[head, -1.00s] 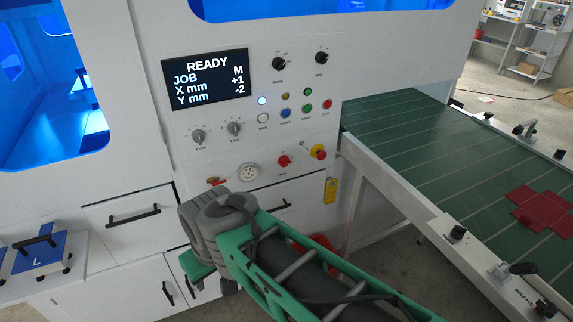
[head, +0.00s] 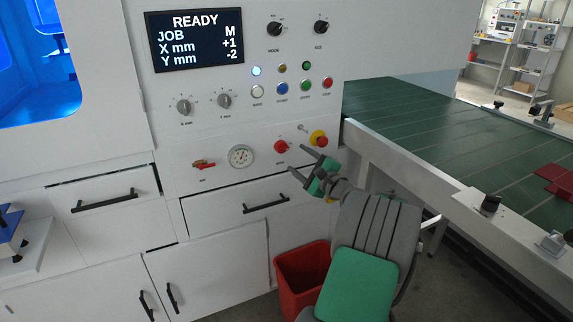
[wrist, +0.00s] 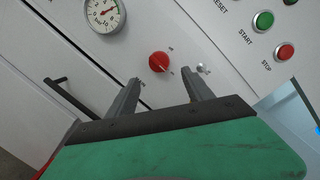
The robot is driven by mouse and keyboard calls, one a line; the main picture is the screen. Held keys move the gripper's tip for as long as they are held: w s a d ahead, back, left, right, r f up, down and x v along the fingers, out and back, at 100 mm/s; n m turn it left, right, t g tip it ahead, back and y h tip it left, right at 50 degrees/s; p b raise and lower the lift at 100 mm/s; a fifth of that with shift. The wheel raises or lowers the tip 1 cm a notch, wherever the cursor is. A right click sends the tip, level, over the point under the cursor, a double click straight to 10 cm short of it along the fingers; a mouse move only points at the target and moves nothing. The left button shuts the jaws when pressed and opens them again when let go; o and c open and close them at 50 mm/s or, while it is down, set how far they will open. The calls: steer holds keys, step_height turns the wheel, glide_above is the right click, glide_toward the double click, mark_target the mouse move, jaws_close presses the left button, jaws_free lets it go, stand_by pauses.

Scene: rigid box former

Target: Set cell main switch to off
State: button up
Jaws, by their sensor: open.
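A red rotary knob (head: 281,146), likely the main switch, sits on the white front panel right of the round gauge. It also shows in the wrist view (wrist: 159,62), just beyond the fingertips, with small labels above and to its lower right. A pale mark shows on its lower right edge; I cannot read its setting surely. My gripper (head: 297,159) is open and empty, just below and right of the knob in the head view. In the wrist view my gripper (wrist: 160,80) has one finger on each side below the knob, apparently not touching it.
A red-and-yellow stop button (head: 319,139) is close right of my gripper. The gauge (head: 240,157) and a red valve handle (head: 203,165) are left. Push buttons (head: 282,89) and a display (head: 195,40) are above. A drawer handle (head: 266,204) and red bin (head: 300,268) are below.

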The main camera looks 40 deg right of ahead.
mark_target(285, 150)
steer(key=w, duration=0.7)
steer(key=shift+w+d+r+b, duration=0.15)
steer(key=shift+w+d+b, duration=0.15)
steer(key=shift+d, duration=0.1)
steer(key=shift+c, duration=0.4)
jaws_close()
